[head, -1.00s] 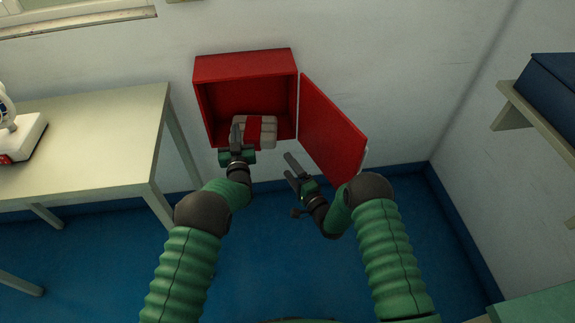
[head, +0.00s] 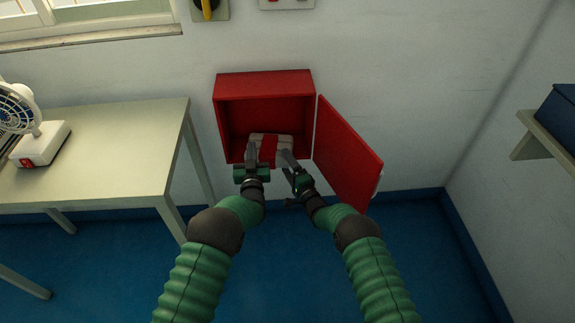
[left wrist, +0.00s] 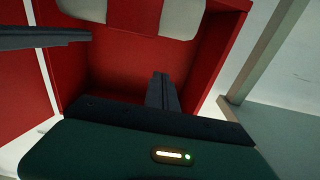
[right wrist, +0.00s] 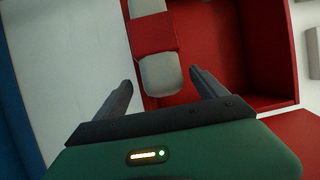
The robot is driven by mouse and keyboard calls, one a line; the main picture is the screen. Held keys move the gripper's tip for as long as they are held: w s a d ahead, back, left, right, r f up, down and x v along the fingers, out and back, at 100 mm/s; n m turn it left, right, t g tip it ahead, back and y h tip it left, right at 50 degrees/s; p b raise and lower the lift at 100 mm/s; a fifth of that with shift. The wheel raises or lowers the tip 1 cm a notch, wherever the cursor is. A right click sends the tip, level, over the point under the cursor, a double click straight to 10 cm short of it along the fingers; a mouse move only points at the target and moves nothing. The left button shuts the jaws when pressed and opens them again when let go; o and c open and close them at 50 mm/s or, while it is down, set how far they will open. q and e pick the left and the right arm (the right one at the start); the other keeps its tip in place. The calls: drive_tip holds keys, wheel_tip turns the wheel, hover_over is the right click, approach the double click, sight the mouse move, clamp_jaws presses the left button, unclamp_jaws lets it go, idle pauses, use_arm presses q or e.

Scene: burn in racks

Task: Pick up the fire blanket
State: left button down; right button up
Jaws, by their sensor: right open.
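The fire blanket (head: 270,146) is a folded pale grey bundle with a red band. It lies on the floor of the open red wall box (head: 264,84). The blanket shows at the top of the left wrist view (left wrist: 133,14) and in the right wrist view (right wrist: 152,36). The grippers partly hide the blanket in the head view.
The box's red door (head: 345,155) stands open to the right, close to my right arm. A pale table (head: 110,150) with a white fan (head: 40,145) is at the left. A shelf (head: 550,137) juts out at the right. The blue floor is clear below the box.

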clamp_jaws()
drive_tip(key=shift+f, duration=0.1)
use_arm(q)
drive_tip(key=shift+r, duration=0.6)
use_arm(e)
drive_tip(key=shift+s+f, duration=0.1)
use_arm(q)
drive_tip(key=s, duration=1.2)
drive_tip(key=shift+f, duration=0.3)
